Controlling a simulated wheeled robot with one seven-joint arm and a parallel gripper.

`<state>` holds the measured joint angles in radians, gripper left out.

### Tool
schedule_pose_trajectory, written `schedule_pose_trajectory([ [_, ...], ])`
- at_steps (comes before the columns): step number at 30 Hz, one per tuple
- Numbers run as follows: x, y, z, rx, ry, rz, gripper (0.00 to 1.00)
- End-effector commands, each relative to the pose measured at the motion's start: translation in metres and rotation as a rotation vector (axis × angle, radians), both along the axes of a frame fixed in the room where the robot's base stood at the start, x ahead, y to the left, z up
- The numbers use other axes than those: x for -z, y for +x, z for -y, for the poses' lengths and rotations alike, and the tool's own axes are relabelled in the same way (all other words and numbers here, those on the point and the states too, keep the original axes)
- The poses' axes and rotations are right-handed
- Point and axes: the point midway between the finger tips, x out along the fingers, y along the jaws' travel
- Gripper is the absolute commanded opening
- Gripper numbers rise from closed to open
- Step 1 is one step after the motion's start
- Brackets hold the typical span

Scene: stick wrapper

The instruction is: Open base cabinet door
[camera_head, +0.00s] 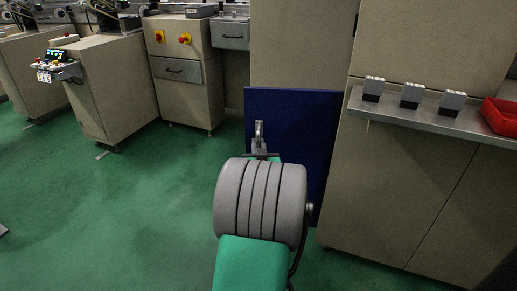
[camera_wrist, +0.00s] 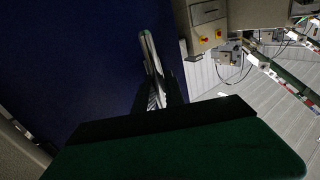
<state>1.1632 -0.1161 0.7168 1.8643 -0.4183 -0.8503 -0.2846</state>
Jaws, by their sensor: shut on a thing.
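The base cabinet door (camera_head: 300,125) is a dark blue panel, low in the middle of the head view. It fills the upper left of the wrist view (camera_wrist: 70,60). Its pale metal handle (camera_head: 259,129) is upright near the door's left side in the head view. The handle also shows in the wrist view (camera_wrist: 149,52), rising from between the dark fingers. My gripper (camera_head: 262,154) is at the lower part of this handle and shut on it; its fingers show in the wrist view (camera_wrist: 158,98). My arm hides the door's lower left part. I cannot tell how far the door stands open.
Right of the door is a beige cabinet (camera_head: 400,190) with a metal shelf (camera_head: 430,118) holding small grey blocks and a red tray (camera_head: 500,116). A beige machine (camera_head: 187,70) stands back left. Green floor (camera_head: 150,200) is clear at left.

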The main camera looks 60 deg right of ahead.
Motion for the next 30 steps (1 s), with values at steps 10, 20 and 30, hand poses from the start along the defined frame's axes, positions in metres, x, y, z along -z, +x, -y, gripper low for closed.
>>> schedule_pose_trajectory([
  [10, 0.002, -0.002, 0.000, 0.004, -0.002, -0.009, 0.00],
  [20, 0.002, 0.004, -0.004, -0.009, -0.001, -0.007, 0.22],
  [30, 0.001, 0.006, -0.008, -0.016, -0.002, -0.005, 0.22],
])
